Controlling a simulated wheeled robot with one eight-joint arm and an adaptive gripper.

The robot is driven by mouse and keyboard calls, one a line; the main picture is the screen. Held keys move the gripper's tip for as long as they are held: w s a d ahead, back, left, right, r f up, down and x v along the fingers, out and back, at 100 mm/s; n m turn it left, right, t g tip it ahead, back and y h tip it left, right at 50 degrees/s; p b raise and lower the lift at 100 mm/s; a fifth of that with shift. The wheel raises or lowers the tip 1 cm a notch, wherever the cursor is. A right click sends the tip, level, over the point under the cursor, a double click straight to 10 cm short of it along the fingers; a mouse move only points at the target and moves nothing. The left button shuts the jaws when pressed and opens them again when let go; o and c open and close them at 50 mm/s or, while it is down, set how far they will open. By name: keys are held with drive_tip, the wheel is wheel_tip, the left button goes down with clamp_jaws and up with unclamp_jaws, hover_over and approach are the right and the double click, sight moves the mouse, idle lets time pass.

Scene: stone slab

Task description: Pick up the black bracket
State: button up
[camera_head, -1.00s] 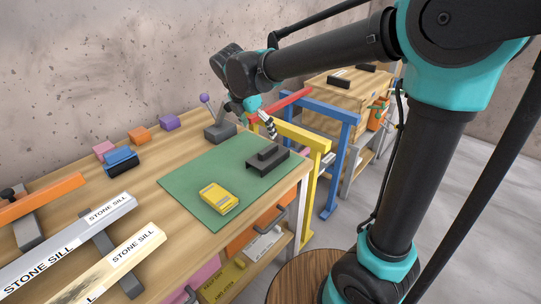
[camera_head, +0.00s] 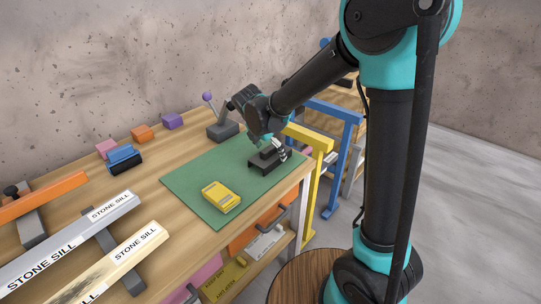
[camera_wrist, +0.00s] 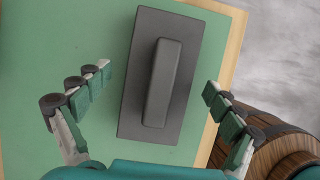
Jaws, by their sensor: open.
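The black bracket (camera_head: 263,167) lies on the green mat (camera_head: 190,188) near the right end of the bench. In the wrist view the bracket (camera_wrist: 184,105) is a dark rectangular plate with a raised bar along its middle. My gripper (camera_head: 270,148) is above the bracket in the head view and hides part of it. In the wrist view my gripper (camera_wrist: 157,80) is open, with one finger on each side of the bracket. Both fingers look apart from it, and nothing is between them but the bracket.
A yellow box (camera_head: 221,197) lies on the mat in front and left of the bracket. A grey base with a purple-knobbed lever (camera_head: 222,131) stands behind the mat. Yellow (camera_head: 312,175) and blue (camera_head: 345,150) frames stand beyond the bench's right edge. Stone sills (camera_head: 70,246) lie at left.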

drive_tip(key=shift+f, duration=0.15)
drive_tip(key=c, duration=1.2)
drive_tip(key=shift+c, duration=0.2)
